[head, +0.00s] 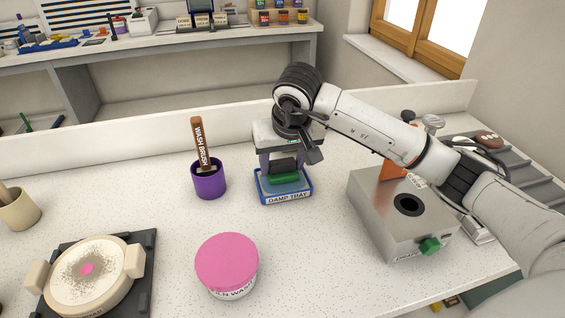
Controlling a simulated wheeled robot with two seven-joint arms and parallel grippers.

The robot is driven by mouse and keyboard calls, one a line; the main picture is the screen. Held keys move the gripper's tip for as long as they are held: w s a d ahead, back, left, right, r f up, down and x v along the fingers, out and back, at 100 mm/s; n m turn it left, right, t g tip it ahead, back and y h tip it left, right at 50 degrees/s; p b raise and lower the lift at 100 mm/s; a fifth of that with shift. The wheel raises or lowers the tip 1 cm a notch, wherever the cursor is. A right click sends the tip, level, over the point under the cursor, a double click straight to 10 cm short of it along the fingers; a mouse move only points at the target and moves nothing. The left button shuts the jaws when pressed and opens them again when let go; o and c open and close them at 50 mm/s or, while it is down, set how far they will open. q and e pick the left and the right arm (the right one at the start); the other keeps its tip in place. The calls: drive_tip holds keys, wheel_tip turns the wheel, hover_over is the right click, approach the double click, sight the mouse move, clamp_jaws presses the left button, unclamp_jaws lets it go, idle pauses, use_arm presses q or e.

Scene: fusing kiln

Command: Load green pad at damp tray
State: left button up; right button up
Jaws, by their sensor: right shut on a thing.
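The damp tray (262,190) is a small blue-rimmed tray with a "DAMP TRAY" label on its front, standing mid-counter. The green pad (285,179) has a green lower part and a dark block-shaped top, and is at the tray. My right gripper (284,164) points down over the tray, with its fingers on either side of the pad's dark top, shut on it. The pad's underside is hidden, so I cannot tell whether it touches the tray floor. My left gripper is not in view.
A purple cup (209,184) holding a wash brush (199,143) stands left of the tray. A pink-lidded kiln wash jar (227,262) is in front. A metal box (388,215) with a round hole stands right. A round plate (88,275) lies front left.

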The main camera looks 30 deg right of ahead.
sight(283, 161)
drive_tip(key=shift+f+b, duration=0.55)
drive_tip(key=shift+f, duration=0.15)
idle(1.5)
drive_tip(key=shift+s, duration=0.1)
drive_tip(key=shift+r+p, duration=2.3)
drive_tip(key=shift+r, duration=1.35)
